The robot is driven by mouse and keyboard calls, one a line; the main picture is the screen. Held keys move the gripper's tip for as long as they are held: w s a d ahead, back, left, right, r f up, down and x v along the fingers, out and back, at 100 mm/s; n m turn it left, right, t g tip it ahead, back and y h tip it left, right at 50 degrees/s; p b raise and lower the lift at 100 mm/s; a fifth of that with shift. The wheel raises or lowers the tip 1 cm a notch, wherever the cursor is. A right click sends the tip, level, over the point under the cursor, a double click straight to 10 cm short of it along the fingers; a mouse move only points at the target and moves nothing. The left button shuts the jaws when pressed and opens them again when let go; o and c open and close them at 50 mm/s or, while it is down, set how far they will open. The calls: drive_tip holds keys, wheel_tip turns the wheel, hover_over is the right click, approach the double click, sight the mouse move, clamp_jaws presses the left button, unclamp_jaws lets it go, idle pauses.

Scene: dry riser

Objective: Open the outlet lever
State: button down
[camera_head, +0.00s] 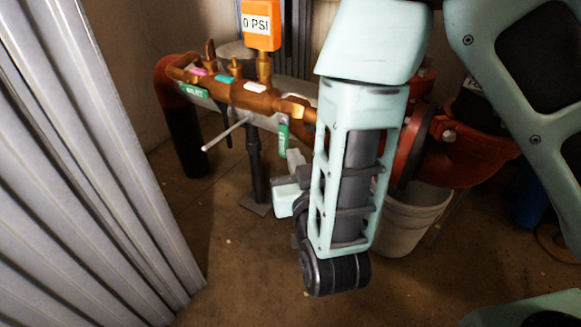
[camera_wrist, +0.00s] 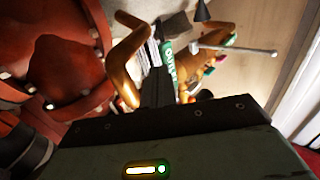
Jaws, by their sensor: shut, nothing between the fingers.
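A long pale lever (camera_head: 226,134) sticks out toward the lower left from the brass pipe assembly (camera_head: 245,98). I take it to be the outlet lever, but no readable label confirms this. It also shows in the wrist view as a thin rod (camera_wrist: 240,50) with a rounded tip at upper right. A green tag (camera_head: 283,136) hangs at the assembly's right end; it shows in the wrist view (camera_wrist: 169,62), its lettering hard to read. My gripper (camera_head: 293,160) is partly hidden by my arm, below and right of the tag. Its dark fingers (camera_wrist: 154,85) are shut and empty, apart from the lever.
Red pipework (camera_head: 455,150) and a white bucket (camera_head: 412,218) stand at right. A corrugated metal panel (camera_head: 85,170) fills the left. Brown floor (camera_head: 225,265) is clear between.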

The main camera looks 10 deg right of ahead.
sight(281, 151)
drive_tip(key=w+a, duration=0.1)
drive_tip(key=w+a+p, duration=0.1)
drive_tip(key=w, duration=0.1)
drive_tip(key=shift+w+a, duration=0.1)
drive_tip(key=shift+a, duration=0.15)
drive_tip(key=shift+w+a+r+p, duration=1.25)
drive_tip(key=shift+a+r+p, duration=0.35)
drive_tip(key=shift+r, duration=0.35)
drive_tip(key=s+a+f+b, duration=0.1)
drive_tip(key=s+a, duration=0.2)
drive_tip(key=s, duration=0.2)
drive_tip(key=shift+a, duration=0.25)
drive_tip(key=shift+w, duration=0.1)
